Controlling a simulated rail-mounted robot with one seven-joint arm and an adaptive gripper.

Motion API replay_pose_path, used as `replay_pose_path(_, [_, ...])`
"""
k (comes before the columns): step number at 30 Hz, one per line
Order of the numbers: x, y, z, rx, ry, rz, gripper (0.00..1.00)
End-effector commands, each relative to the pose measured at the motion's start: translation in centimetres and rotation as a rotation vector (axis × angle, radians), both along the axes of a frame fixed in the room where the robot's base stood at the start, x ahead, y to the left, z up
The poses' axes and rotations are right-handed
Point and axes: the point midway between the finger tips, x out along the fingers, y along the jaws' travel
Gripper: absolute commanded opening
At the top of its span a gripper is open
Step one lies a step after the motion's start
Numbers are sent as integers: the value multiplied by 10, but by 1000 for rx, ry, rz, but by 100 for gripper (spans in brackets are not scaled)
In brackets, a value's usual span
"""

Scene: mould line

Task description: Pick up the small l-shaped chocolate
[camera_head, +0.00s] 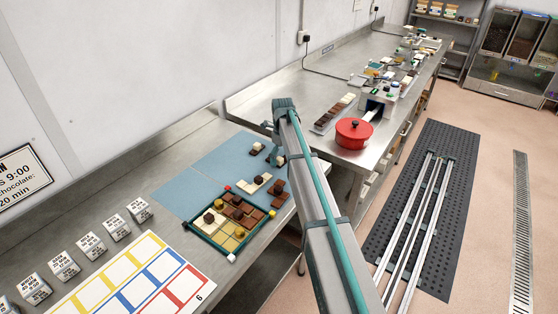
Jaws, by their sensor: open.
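Several loose chocolate pieces lie on the blue mat (205,168). A small dark-and-cream piece (257,149) lies near its far end. A longer cream piece with a dark knob (256,184) and a brown piece (279,188) lie nearer the tray. Which one is the small L-shaped chocolate is too small to tell. My gripper (276,156) shows as a small dark shape left of my arm, over the far end of the mat, close to the dark-and-cream piece. It is open, mostly hidden by my arm; contact cannot be made out.
A green-framed tray (202,240) holds cream, brown and yellow pieces. A colour-grid board (140,284) and several white labelled blocks (91,244) are at the front left. A red pot (353,133) stands on the far bench. My arm crosses the middle, hiding the bench edge.

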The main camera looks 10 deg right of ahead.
Motion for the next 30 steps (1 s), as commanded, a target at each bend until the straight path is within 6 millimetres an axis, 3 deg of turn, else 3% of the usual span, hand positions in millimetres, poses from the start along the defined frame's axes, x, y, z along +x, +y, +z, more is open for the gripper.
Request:
replay_pose_path(5, [0, 0, 0, 0, 0, 0, 98])
replay_pose_path(23, [0, -1, -2, -1, 0, -1, 0])
replay_pose_path(30, [1, -2, -3, -3, 0, -1, 0])
